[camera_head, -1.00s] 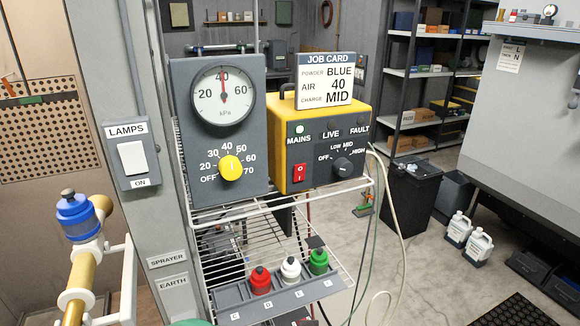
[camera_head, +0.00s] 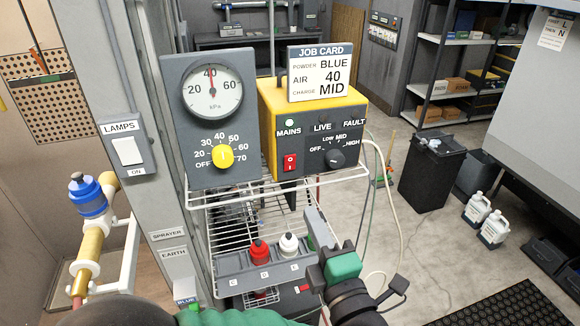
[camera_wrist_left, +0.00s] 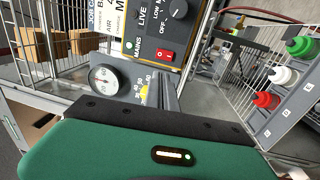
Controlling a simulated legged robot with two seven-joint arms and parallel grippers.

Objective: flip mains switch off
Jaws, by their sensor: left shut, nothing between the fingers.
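The red mains switch (camera_head: 290,162) is a small rocker on the front of the yellow and dark grey power unit (camera_head: 268,110), under the MAINS label. A pale green lamp (camera_head: 290,139) above that label looks lit. The switch also shows in the left wrist view (camera_wrist_left: 165,54), with the panel turned sideways. My left gripper (camera_head: 313,218) is shut and empty, below and slightly right of the switch, pointing up toward the unit and apart from it. Its grey fingers also show in the left wrist view (camera_wrist_left: 168,88). My right gripper is out of view.
A grey gauge box (camera_head: 212,120) with a yellow knob (camera_head: 222,156) stands left of the unit. Red (camera_head: 259,252) and white (camera_head: 289,245) bottles stand in a holder below; my gripper hides the green one. The wire shelf (camera_head: 345,180) edge runs under the unit. Hoses (camera_head: 398,220) hang right.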

